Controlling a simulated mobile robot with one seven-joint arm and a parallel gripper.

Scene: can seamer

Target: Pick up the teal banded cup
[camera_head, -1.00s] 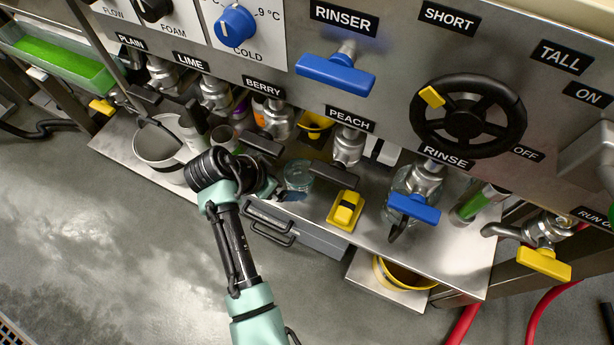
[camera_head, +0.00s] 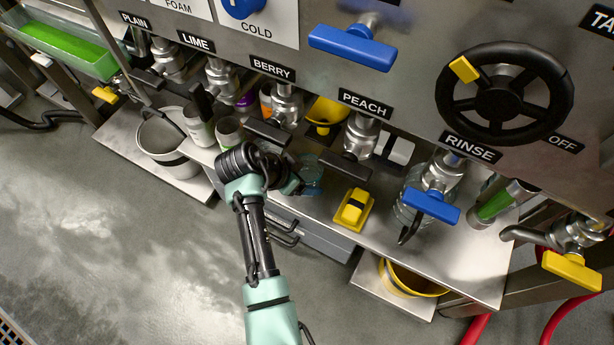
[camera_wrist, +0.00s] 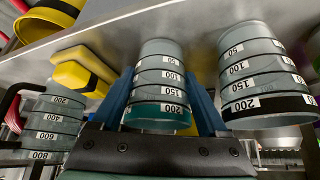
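The teal banded cup (camera_wrist: 160,75) is clear, with printed marks and a teal band by its 200 mark. In the wrist view it sits between the two blue fingers of my gripper (camera_wrist: 162,98). The fingers stand on either side of it and look open, with narrow gaps; any contact is hard to judge. In the head view my gripper (camera_head: 292,184) is low over the steel shelf, and the cup (camera_head: 312,172) shows partly beyond it. A similar cup with a black band (camera_wrist: 265,75) stands close beside it.
A yellow block with a black stripe (camera_head: 353,210) and a glass jug (camera_head: 410,205) stand to the right on the shelf (camera_head: 440,255). Taps and handles hang above. A yellow bucket (camera_head: 410,281) sits lower right.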

